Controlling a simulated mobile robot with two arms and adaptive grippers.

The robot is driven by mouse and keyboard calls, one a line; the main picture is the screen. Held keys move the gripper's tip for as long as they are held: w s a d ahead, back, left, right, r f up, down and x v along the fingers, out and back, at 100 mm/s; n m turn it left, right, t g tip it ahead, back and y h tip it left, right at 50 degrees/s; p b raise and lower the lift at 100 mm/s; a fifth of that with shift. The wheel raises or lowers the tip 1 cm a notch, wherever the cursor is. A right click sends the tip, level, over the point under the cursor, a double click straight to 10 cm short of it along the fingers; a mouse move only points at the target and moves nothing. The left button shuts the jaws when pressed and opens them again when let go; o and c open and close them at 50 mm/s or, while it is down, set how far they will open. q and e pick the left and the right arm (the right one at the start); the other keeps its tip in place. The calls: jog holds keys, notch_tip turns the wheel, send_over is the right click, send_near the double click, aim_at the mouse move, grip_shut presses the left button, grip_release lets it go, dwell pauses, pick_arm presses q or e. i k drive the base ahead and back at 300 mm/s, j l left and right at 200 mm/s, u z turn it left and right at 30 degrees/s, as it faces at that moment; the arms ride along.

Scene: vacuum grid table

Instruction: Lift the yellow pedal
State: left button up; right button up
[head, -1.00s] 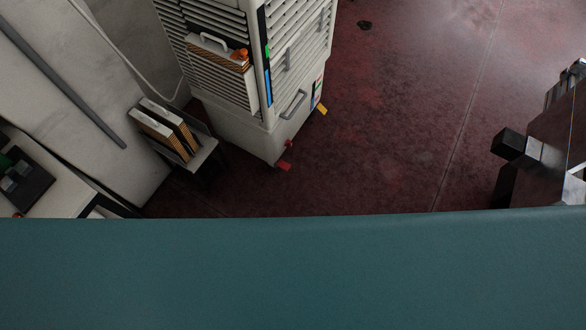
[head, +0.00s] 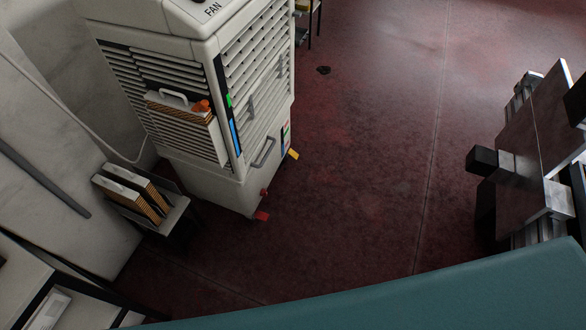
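The yellow pedal (head: 293,154) is a small tab low on the right side of a tall white louvered cabinet (head: 255,179). It sticks out just above the dark red floor. A red pedal (head: 262,216) sits at the cabinet's near lower corner, with a small red part (head: 264,193) above it. Neither of my grippers shows in the head view.
A small stand with white and orange-striped panels (head: 131,190) is left of the cabinet. Dark metal equipment (head: 530,150) stands at the right. Open red floor (head: 370,180) lies between. A teal surface (head: 400,305) crosses the bottom.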

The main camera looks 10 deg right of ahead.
aim_at(292, 153)
jog(key=i+l+u, duration=0.25)
jog(key=i+l, duration=0.2)
jog(key=l, duration=0.25)
jog(key=i+l+u, duration=0.15)
jog(key=l, duration=0.2)
jog(key=i+l+u, duration=0.15)
jog(key=l, duration=0.25)
jog(key=i+l+u, duration=0.1)
jog(key=i+l, duration=0.15)
jog(key=l, duration=0.2)
jog(key=i+l+u, duration=0.15)
jog(key=l, duration=0.35)
jog(key=i+l+u, duration=0.2)
jog(key=l, duration=0.35)
jog(key=i+l+u, duration=0.15)
jog(key=l, duration=0.45)
jog(key=i+l+u, duration=0.15)
jog(key=l, duration=0.45)
jog(key=i+l+u, duration=0.2)
jog(key=l, duration=0.4)
jog(key=l+u, duration=0.15)
jog(key=l, duration=0.45)
jog(key=l+u, duration=0.15)
jog(key=l, duration=0.45)
jog(key=l+u, duration=0.2)
jog(key=l, duration=0.4)
jog(key=k+l+u, duration=0.15)
jog(key=l, duration=0.4)
